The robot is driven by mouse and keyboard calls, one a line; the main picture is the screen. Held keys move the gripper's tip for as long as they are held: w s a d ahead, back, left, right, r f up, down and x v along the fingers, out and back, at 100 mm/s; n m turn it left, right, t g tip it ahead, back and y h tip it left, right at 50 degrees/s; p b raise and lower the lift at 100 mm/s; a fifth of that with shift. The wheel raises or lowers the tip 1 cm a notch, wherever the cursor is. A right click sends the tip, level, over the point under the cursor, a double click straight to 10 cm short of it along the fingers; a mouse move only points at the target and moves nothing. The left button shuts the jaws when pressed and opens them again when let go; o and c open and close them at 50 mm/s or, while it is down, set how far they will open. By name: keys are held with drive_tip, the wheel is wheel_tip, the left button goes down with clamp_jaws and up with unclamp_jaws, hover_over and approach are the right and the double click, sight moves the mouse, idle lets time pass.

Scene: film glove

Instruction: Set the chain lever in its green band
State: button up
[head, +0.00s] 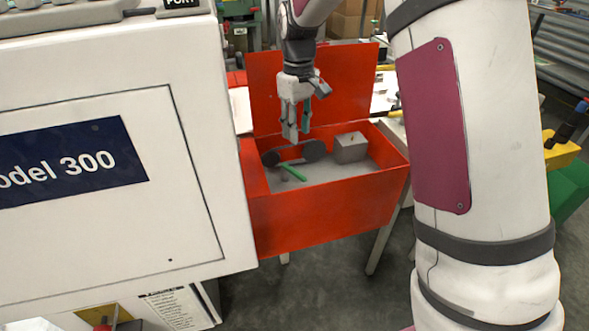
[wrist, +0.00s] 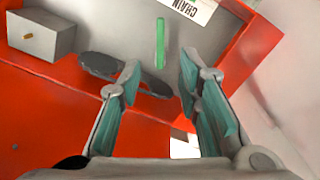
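The green band (head: 293,173) is a narrow strip on the grey floor of the open red box, and it also shows in the wrist view (wrist: 160,42) near a CHAIN label (wrist: 190,8). Beside it lies a dark rounded chain drive (head: 314,151), partly behind a finger in the wrist view (wrist: 98,65). I cannot make out the chain lever clearly as a separate part. My gripper (head: 297,136) points down over the box, above the chain drive. In the wrist view its fingers (wrist: 160,80) are apart with nothing held between them.
The red box (head: 325,216) has its lid (head: 345,85) raised behind my gripper. A grey block (head: 350,148) with a small knob stands inside, right of the chain drive. A large white machine (head: 110,180) stands close on the left. The box walls surround the working space.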

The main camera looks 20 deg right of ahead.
sight(297, 173)
wheel_tip(297, 173, down, 13)
drive_tip(key=b, duration=0.3)
drive_tip(key=shift+f, duration=0.15)
clamp_jaws()
drive_tip(key=shift+s, duration=0.1)
